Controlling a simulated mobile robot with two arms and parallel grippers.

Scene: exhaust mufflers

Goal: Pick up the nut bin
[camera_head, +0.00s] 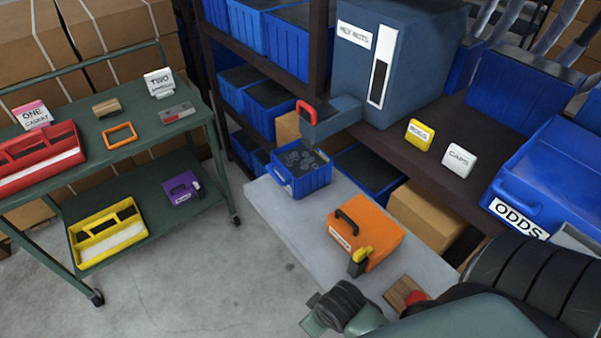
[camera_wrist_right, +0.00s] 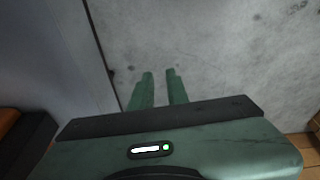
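The nut bin, a small blue open bin (camera_head: 302,180) with dark nuts inside, stands upright on the back end of the light grey bench (camera_head: 278,212). It is under the spout of the blue-grey dispenser (camera_head: 400,60) labelled HEX NUTS, which has a red handle. My right arm comes in from the lower right in the head view, its wrist near the bench's front, well apart from the bin. In the right wrist view my right gripper (camera_wrist_right: 161,76) has two green fingers with a narrow empty gap, over bare floor. My left gripper is not in view.
An orange case (camera_head: 368,232) with a black handle stands on the bench between the bin and my right wrist. A green cart (camera_head: 150,130) with red and yellow trays is at left. A dark shelf holds yellow and white signs and a blue ODDS bin (camera_head: 545,180).

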